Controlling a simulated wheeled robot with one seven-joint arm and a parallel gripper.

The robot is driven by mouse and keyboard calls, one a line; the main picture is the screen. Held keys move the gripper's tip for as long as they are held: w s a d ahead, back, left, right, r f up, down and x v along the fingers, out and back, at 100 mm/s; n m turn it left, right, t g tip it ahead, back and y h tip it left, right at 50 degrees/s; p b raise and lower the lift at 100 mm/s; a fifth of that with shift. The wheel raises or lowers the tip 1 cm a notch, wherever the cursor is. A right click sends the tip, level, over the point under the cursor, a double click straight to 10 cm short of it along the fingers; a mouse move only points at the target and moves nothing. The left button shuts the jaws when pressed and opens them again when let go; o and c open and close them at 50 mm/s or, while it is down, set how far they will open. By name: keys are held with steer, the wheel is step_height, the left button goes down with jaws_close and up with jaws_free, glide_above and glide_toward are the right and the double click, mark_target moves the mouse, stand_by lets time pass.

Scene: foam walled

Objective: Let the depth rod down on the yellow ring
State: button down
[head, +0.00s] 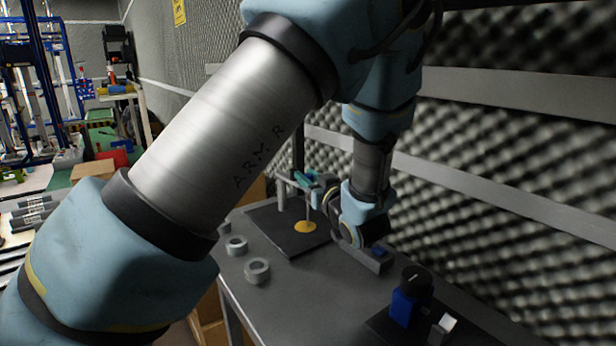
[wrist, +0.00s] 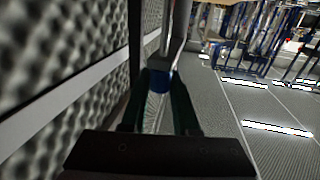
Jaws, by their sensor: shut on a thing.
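The yellow ring (head: 305,227) lies flat on the dark base plate (head: 272,222) of a small stand on the grey bench. A thin pale upright rod (head: 308,209), apparently the depth rod, stands above the ring; I cannot tell whether its lower end touches it. My gripper (head: 318,190) is at the stand, above and just right of the ring. In the wrist view its dark fingers close around a blue-ended piece (wrist: 160,79) joined to a grey metal bar (wrist: 175,45). How this piece joins the rod is hidden.
Grey rings (head: 257,270) lie along the bench's left edge. A blue and black device (head: 405,300) stands at the front right. A low grey block (head: 372,258) lies right of the base plate.

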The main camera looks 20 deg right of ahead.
steer(key=c, duration=0.7)
jaws_free()
steer(key=shift+o, duration=0.2)
steer(key=shift+s, duration=0.1)
steer(key=s+b, duration=0.2)
steer(key=s, duration=0.8)
steer(key=shift+s, duration=0.35)
